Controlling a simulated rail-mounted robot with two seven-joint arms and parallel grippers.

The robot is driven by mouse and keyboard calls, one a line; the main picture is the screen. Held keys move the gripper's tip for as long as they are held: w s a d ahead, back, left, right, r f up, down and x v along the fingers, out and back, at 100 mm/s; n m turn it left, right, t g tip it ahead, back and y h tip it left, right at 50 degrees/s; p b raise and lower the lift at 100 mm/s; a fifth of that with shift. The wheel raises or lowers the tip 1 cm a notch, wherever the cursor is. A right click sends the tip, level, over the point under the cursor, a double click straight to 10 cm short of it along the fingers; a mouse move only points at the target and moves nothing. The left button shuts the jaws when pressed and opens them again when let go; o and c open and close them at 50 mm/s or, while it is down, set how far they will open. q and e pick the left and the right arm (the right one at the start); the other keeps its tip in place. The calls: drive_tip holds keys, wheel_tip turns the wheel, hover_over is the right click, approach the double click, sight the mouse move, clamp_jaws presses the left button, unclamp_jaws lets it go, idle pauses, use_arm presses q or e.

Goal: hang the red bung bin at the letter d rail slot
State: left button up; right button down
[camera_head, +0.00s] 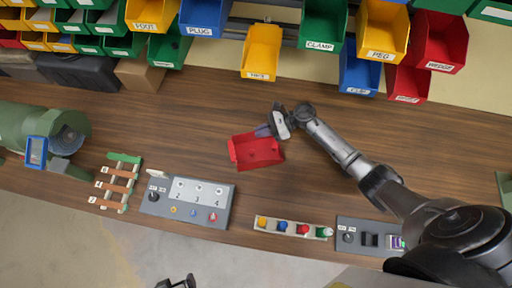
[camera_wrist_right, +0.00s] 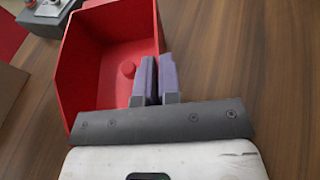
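The red bin (camera_head: 256,151) is over the middle of the wooden bench, open side up. I cannot tell whether it rests on the bench or hangs just above it. My right gripper (camera_head: 264,131) is at the bin's upper right side. Its purple fingers (camera_wrist_right: 157,78) are close together with the bin's side wall between them. My left gripper (camera_head: 177,282) shows only partly at the bottom edge, empty. The rail (camera_head: 290,31) shows between hanging bins; no letter d is readable.
A yellow bin (camera_head: 261,52), a blue bin (camera_head: 205,17) and a green bin (camera_head: 322,27) hang at the back. A grey numbered panel (camera_head: 188,201), a strip of coloured pieces (camera_head: 293,228) and a green machine (camera_head: 40,128) stand on the bench. Bench right of the bin is mostly clear.

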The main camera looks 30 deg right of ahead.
drive_tip(key=shift+r, duration=0.15)
drive_tip(key=shift+r+p, duration=0.75)
drive_tip(key=shift+r, duration=0.3)
drive_tip(key=shift+d, duration=0.1)
drive_tip(key=shift+s+d, duration=0.1)
drive_tip(key=shift+d, duration=0.1)
drive_tip(key=shift+s+d+b, duration=0.3)
drive_tip(key=shift+d+b, duration=0.1)
drive_tip(key=shift+d, duration=0.4)
drive_tip(key=shift+s+d+b, duration=0.35)
drive_tip(key=shift+d, duration=0.5)
drive_tip(key=shift+s+d+b, duration=0.3)
drive_tip(key=shift+d+b, duration=0.1)
drive_tip(key=shift+d, duration=0.4)
drive_tip(key=shift+f+b+v, duration=0.2)
drive_tip(key=shift+b+v, duration=0.25)
drive_tip(key=shift+v, duration=0.55)
drive_tip(key=shift+f+b+v, duration=0.2)
drive_tip(key=shift+b+v, duration=0.2)
drive_tip(key=shift+v, duration=0.65)
